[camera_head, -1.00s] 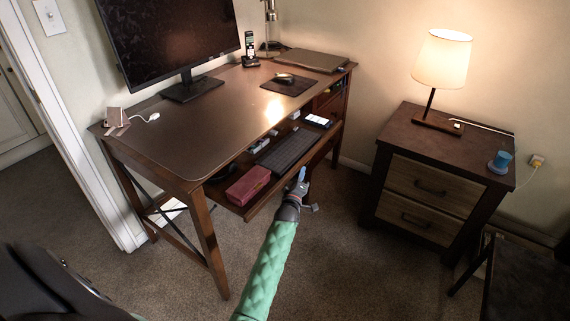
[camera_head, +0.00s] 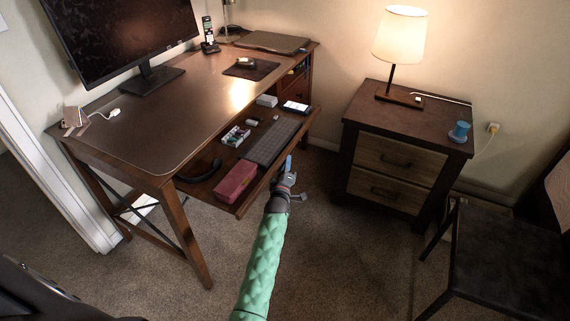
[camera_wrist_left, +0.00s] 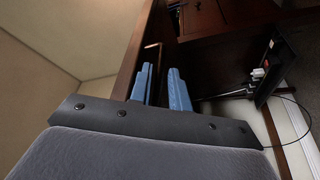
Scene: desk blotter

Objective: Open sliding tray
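The sliding tray (camera_head: 224,205) is a brown wooden shelf under the desktop. It is pulled well out, with its contents exposed. My left gripper (camera_head: 288,164) is at the tray's front edge, right of the pink box. My right gripper is not in view.
On the tray are a pink box (camera_head: 236,184), a keyboard (camera_head: 272,141), a phone (camera_head: 296,107) and small items. The desk (camera_head: 165,130) holds a monitor (camera_head: 120,35). A nightstand (camera_head: 410,118) and a dark chair (camera_head: 500,250) stand to the right. Carpet in front is clear.

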